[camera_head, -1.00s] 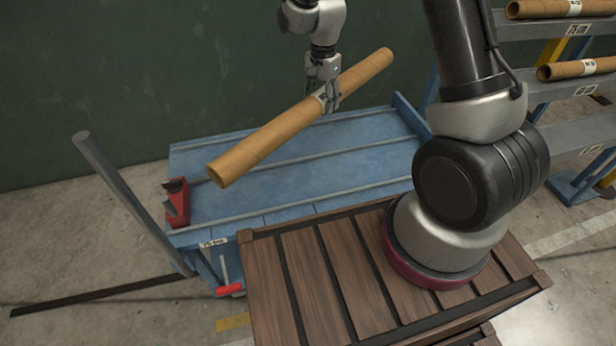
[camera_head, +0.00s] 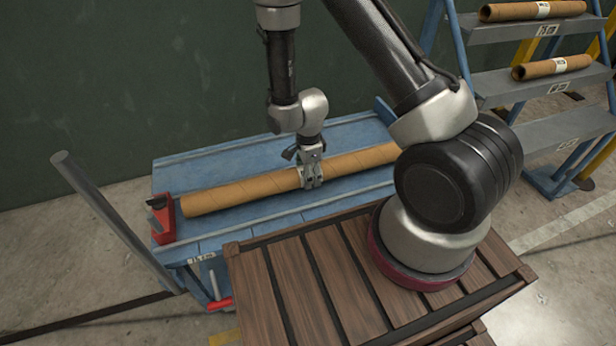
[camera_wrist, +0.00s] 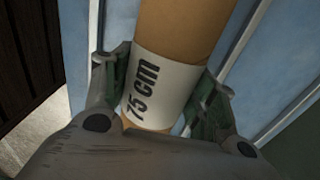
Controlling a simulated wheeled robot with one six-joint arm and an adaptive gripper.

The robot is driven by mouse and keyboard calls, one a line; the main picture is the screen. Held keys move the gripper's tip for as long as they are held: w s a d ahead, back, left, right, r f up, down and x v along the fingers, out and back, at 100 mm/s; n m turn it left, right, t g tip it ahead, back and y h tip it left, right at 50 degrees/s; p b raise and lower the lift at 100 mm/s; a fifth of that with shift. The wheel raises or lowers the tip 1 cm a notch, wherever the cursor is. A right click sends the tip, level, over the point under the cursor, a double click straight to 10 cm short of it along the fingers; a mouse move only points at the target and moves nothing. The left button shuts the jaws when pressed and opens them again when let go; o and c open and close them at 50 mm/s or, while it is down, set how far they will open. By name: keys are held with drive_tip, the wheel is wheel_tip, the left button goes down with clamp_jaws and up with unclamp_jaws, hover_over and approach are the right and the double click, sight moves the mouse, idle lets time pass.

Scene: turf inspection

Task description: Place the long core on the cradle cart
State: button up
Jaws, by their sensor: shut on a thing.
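The long core (camera_head: 240,190) is a brown cardboard tube, lying lengthwise along the blue cradle cart (camera_head: 215,160) in the head view. Its left end is beside the red block at the cart's left end. My gripper (camera_head: 313,178) is shut around its middle from above. In the wrist view the core (camera_wrist: 175,40) runs between the two fingers (camera_wrist: 160,100), and its white label reads "75 cm". Whether the core rests on the cart bed or hovers just above it, I cannot tell. Its right end is hidden behind my arm.
A red block (camera_head: 162,218) stands at the cart's left end, near a grey upright post (camera_head: 105,210). A wooden slatted crate (camera_head: 300,280) is in front. A grey shelf rack (camera_head: 540,80) at the right holds shorter cores (camera_head: 552,67).

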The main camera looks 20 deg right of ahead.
drive_tip(key=shift+f, duration=0.8)
drive_tip(key=o, duration=1.6)
drive_tip(key=shift+f, duration=0.1)
